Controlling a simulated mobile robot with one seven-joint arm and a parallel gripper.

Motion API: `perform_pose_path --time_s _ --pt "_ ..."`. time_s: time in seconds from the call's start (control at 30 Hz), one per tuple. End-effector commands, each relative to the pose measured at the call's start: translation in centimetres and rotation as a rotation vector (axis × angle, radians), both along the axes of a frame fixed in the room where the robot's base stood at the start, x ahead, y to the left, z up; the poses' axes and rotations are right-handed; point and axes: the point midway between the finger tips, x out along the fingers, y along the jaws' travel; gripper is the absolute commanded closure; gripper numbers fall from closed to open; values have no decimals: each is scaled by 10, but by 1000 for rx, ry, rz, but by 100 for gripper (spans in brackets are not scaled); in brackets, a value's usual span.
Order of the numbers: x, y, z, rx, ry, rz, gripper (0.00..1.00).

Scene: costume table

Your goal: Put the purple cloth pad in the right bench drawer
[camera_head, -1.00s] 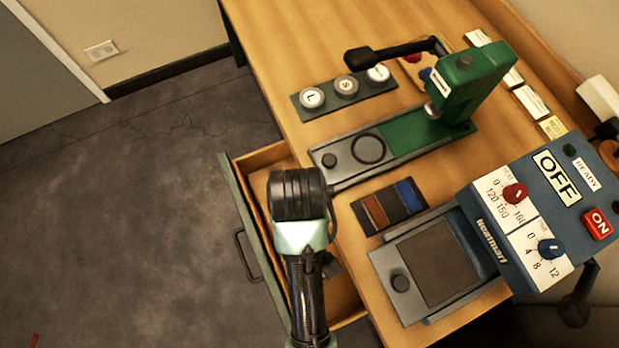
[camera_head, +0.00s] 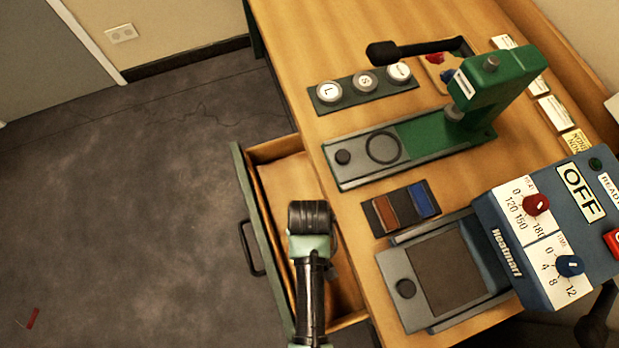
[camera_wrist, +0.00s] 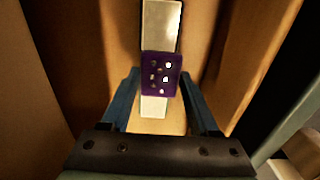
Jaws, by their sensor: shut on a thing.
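The purple cloth pad (camera_wrist: 153,62), dark purple with pale spots, shows in the wrist view between the fingertips of my gripper (camera_wrist: 160,76), which is shut on it. A pale strip (camera_wrist: 160,25) runs above and below the pad; I cannot tell whether it belongs to it. The right bench drawer (camera_head: 277,149) is pulled open in the head view, with a green front and wooden inside. My arm reaches down over it, hiding the gripper and pad there. In the wrist view, wooden walls lie around the pad. I cannot tell whether it touches the drawer floor.
On the wooden bench (camera_head: 300,40) are a green press (camera_head: 440,140), a tray of round badges (camera_head: 365,85), a small dark holder with brown and blue pieces (camera_head: 401,207), and a blue heat press (camera_head: 550,235). The drawer's far end looks empty. Open floor lies left.

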Motion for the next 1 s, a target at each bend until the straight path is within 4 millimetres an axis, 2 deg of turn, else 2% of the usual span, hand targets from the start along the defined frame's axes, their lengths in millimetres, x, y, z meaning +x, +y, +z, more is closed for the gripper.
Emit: perform_pose_path --time_s 0.27,0.3,0.47,0.77,0.87,1.0 --pt "0 0 -4 0 -1 0 93" --pt "0 0 -4 0 -1 0 37" --pt "0 0 -3 0 -1 0 9" --pt "0 0 -2 0 -1 0 9" --pt "0 0 6 0 -1 0 9" --pt "1 0 29 0 -4 0 9"
